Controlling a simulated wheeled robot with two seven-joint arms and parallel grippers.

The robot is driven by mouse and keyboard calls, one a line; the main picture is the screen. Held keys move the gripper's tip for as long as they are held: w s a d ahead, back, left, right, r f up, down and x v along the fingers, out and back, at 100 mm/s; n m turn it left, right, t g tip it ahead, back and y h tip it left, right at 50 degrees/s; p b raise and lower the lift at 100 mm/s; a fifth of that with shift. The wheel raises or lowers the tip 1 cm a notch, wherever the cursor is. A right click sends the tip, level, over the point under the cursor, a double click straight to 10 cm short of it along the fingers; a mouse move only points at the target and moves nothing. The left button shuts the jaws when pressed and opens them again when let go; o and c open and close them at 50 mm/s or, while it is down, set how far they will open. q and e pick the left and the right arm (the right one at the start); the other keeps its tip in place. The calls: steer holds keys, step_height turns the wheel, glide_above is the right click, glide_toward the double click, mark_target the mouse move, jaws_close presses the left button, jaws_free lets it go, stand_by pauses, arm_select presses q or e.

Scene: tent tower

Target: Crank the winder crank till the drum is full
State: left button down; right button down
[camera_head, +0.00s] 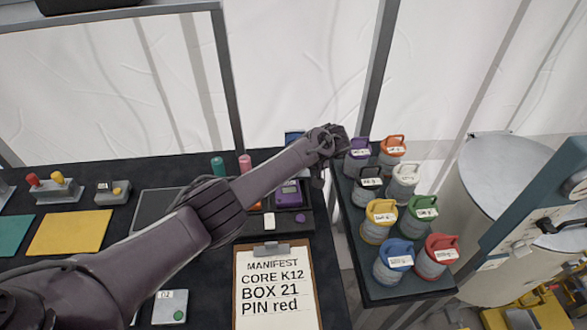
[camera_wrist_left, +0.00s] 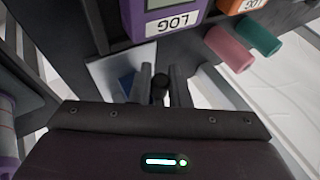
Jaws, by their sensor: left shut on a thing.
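My left arm reaches across the dark table in the head view, and my left gripper (camera_head: 337,142) is at the table's far right edge beside the canister rack. In the left wrist view the gripper (camera_wrist_left: 160,90) is shut on a small dark knob (camera_wrist_left: 160,82), which appears to be the crank's handle. A blue part (camera_wrist_left: 127,84) and a pale grey plate (camera_wrist_left: 112,70) show just beside the fingers. A bit of blue (camera_head: 294,137) also shows behind my forearm in the head view. The winder's drum and its fill cannot be made out. My right gripper is out of view.
Several lidded canisters (camera_head: 380,222) stand on a dark rack (camera_head: 397,295) close right of the gripper. A purple LOG device (camera_head: 289,194) and pink (camera_head: 245,163) and teal (camera_head: 217,167) cylinders are near my forearm. A manifest clipboard (camera_head: 275,290) lies in front.

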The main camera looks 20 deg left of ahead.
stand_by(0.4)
arm_select(q)
steer(key=c, duration=1.4)
jaws_free()
steer(key=shift+b+v, duration=0.6)
steer(key=shift+v, duration=3.3)
steer(key=shift+o, duration=0.2)
steer(key=shift+w, duration=0.1)
